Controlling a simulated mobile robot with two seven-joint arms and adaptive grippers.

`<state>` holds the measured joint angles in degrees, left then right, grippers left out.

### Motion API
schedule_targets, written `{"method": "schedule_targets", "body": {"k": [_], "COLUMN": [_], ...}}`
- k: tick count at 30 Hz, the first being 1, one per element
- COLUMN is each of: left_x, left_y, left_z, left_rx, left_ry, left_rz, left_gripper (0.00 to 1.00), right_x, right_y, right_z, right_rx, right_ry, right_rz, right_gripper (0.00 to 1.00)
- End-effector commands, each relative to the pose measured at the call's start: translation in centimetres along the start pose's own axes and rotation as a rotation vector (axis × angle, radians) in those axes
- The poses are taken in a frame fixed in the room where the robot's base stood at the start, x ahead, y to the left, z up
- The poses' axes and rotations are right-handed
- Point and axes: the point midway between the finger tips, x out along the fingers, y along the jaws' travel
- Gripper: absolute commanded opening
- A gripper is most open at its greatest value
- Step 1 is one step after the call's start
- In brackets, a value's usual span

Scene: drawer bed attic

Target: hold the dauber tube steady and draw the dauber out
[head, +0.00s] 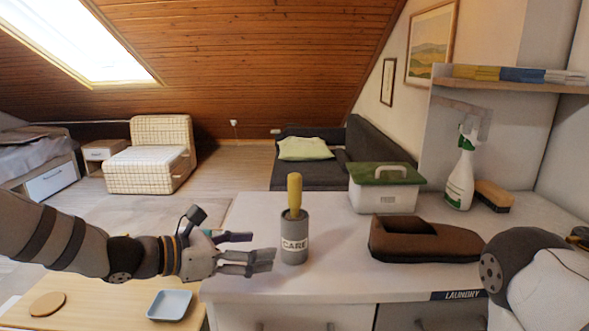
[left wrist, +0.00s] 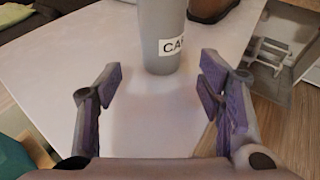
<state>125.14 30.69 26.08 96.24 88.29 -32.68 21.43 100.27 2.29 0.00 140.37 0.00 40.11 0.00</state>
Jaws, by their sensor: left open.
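The dauber tube (head: 294,243) is a grey cylinder with a white label reading "CARE", upright on the white counter. The dauber (head: 294,192) sits in it, its yellow handle sticking up out of the top. My left gripper (head: 264,257) is just left of the tube, low over the counter, open and empty. In the left wrist view the tube (left wrist: 161,30) stands ahead, beyond the gap between the spread purple-padded fingers of my left gripper (left wrist: 155,88), and apart from them. The dauber's handle is outside that view. My right gripper is not in view; part of my right arm shows at the right.
A brown shoe-shaped object (head: 424,249) lies right of the tube. Behind are a white box with a green lid (head: 384,194), a spray bottle (head: 461,176) and a brush (head: 495,196). A blue tray (head: 170,305) is on the wooden table at lower left. The counter behind the tube is clear.

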Motion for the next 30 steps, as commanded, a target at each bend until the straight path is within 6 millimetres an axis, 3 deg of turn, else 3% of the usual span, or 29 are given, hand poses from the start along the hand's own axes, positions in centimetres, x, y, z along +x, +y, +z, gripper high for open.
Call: {"method": "schedule_targets", "body": {"k": [13,18,26,30], "left_x": [7.8,9.0,9.1,9.1], "left_y": [-0.2,-0.2,-0.2,-0.2], "left_z": [-0.2,-0.1,-0.1,-0.1], "left_rx": [0.005,0.005,0.005,0.006], "left_ry": [0.004,0.003,0.004,0.004], "left_rz": [-0.004,-0.004,-0.004,-0.004], "left_gripper": [0.62,0.62,0.62,0.32], "right_x": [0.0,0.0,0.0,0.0], "right_y": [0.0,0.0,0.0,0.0], "right_z": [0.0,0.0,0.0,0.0], "right_rx": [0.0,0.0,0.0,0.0], "right_ry": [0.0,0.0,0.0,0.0], "right_rz": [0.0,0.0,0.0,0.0], "right_gripper": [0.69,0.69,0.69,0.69]}}
